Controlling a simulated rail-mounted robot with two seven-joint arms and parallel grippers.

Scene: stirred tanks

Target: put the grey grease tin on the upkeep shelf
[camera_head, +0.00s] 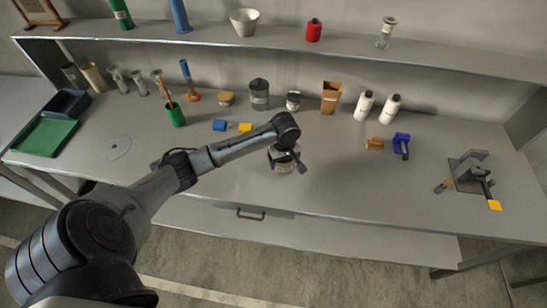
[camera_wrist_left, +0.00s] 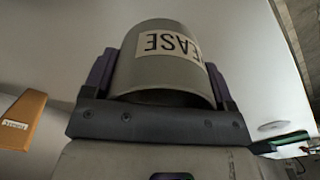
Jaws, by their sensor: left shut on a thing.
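The grey grease tin (camera_wrist_left: 160,75) fills the middle of the left wrist view, with part of its label, "EASE", showing upside down. My left gripper (camera_wrist_left: 158,88) is shut on it, one finger on each side. In the head view my left gripper (camera_head: 285,156) is over the front middle of the bench, and the tin (camera_head: 284,168) shows partly below it. I cannot tell whether the tin touches the bench. A long shelf (camera_head: 350,48) runs above the back of the bench; no label on it is readable. My right gripper is not in view.
The bench (camera_head: 340,185) is clear around the gripper. Behind stand a dark lidded canister (camera_head: 259,95), a brown container (camera_head: 331,97) and white bottles (camera_head: 364,106). The shelf carries a white bowl (camera_head: 245,21) and a red bottle (camera_head: 314,30). A green tray (camera_head: 44,137) lies left, a metal fixture (camera_head: 470,172) right.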

